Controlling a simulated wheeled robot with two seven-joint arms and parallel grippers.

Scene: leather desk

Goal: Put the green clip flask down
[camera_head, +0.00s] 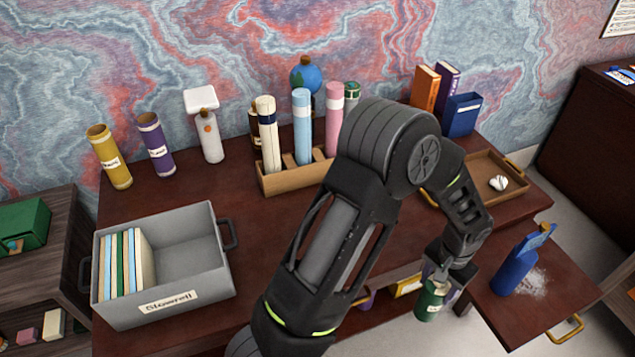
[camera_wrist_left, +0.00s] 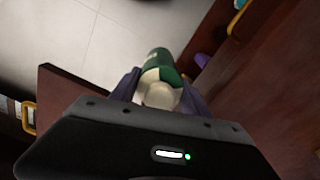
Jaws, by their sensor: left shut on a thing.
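The green clip flask (camera_head: 431,300) is a small dark green bottle with a pale label. My left gripper (camera_head: 446,284) is shut on it and holds it over the gap between the desk front and a pulled-out surface at the right. In the left wrist view the flask (camera_wrist_left: 160,72) sits between the two fingers of my left gripper (camera_wrist_left: 158,92), its pale top toward the camera and its green body beyond. Pale floor shows behind it there. My right gripper is not in view.
A blue bottle (camera_head: 514,268) stands on the pulled-out surface (camera_head: 530,318) beside white powder. A wooden tray (camera_head: 513,203) with a white item lies on the desk at right. A grey bin (camera_head: 190,291) with books and a wooden rack (camera_head: 277,186) of tubes stand further left.

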